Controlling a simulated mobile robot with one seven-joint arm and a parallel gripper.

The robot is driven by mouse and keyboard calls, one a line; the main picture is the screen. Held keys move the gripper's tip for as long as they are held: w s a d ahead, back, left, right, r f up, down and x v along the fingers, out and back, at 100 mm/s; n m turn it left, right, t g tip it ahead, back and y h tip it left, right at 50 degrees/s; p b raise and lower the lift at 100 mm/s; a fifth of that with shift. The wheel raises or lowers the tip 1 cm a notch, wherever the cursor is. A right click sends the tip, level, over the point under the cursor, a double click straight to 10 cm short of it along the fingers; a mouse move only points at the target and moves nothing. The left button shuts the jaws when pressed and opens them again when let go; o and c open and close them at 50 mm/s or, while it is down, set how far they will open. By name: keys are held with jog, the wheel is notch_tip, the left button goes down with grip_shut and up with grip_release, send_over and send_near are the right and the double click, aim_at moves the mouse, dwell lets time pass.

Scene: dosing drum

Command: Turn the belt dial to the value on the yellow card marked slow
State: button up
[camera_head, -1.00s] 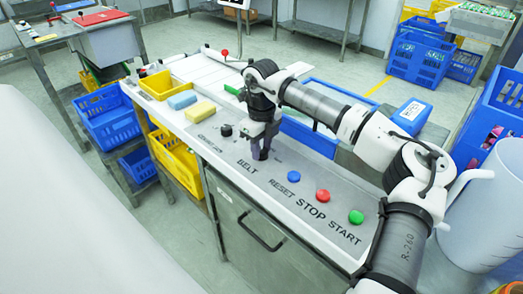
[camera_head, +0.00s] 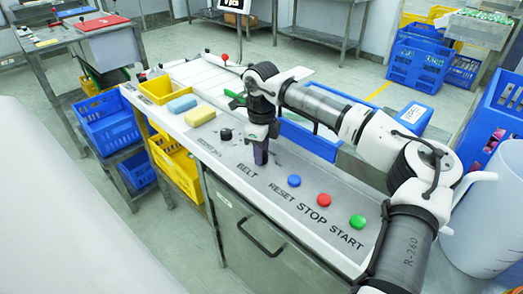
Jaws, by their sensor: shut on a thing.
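My gripper (camera_head: 261,153) points down over the steel control panel (camera_head: 330,183), just above the printed word BELT. It is shut on the belt dial, which its fingers hide, so the dial's setting cannot be read. Another black dial (camera_head: 226,134) stands free on the panel to the left of the gripper. I cannot make out a yellow card marked slow in this view.
Blue (camera_head: 294,181), red (camera_head: 324,200) and green (camera_head: 357,222) buttons sit on the panel to the right of the gripper. A clear jug (camera_head: 480,220) is at the far right.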

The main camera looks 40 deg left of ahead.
jog(key=o, duration=1)
jog(key=shift+c, duration=0.2)
notch_tip(320, 180, up, 14)
jog(key=b, duration=0.1)
